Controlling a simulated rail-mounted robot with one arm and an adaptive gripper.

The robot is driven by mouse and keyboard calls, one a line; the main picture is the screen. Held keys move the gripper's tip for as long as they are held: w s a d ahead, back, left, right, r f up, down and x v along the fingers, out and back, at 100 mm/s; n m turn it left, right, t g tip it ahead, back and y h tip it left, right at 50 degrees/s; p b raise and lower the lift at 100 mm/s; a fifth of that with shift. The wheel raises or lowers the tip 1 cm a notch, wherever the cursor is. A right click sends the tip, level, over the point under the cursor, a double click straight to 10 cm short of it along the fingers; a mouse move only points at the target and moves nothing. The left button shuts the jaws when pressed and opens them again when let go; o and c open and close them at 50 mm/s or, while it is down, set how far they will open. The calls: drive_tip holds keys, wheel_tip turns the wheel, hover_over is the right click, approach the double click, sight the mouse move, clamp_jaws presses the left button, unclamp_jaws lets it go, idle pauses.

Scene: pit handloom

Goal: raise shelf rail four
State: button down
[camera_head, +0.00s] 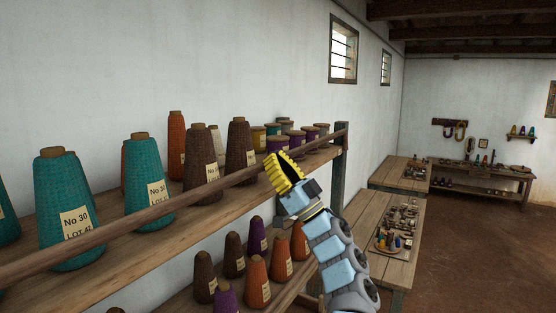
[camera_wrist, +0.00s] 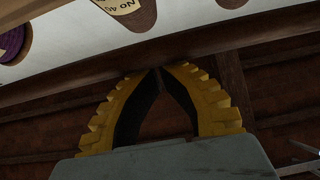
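A long brown wooden rail (camera_head: 110,229) runs along the front of the upper shelf (camera_head: 120,258), before the thread cones. Its far end meets a dark upright post (camera_head: 341,150). My gripper (camera_head: 275,160), with yellow ribbed fingers, is at the rail toward its far end and hides a short stretch of it. In the wrist view the two fingertips (camera_wrist: 159,72) come together just below the rail (camera_wrist: 230,38). Nothing shows between the fingers. I cannot tell whether the tips touch the rail. No number shows on the rail.
Teal cones (camera_head: 150,185), brown cones (camera_head: 240,150) and an orange cone (camera_head: 176,145) stand behind the rail. Smaller spools (camera_head: 277,143) stand farther along. A lower shelf holds several cones (camera_head: 257,280). Wooden tables (camera_head: 372,222) with small items stand to the right; floor beyond is open.

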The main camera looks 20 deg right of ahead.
drive_tip(key=s+d+r, duration=0.4)
drive_tip(key=s+d, duration=0.5)
drive_tip(key=shift+s+r, duration=0.2)
drive_tip(key=shift+s, duration=0.2)
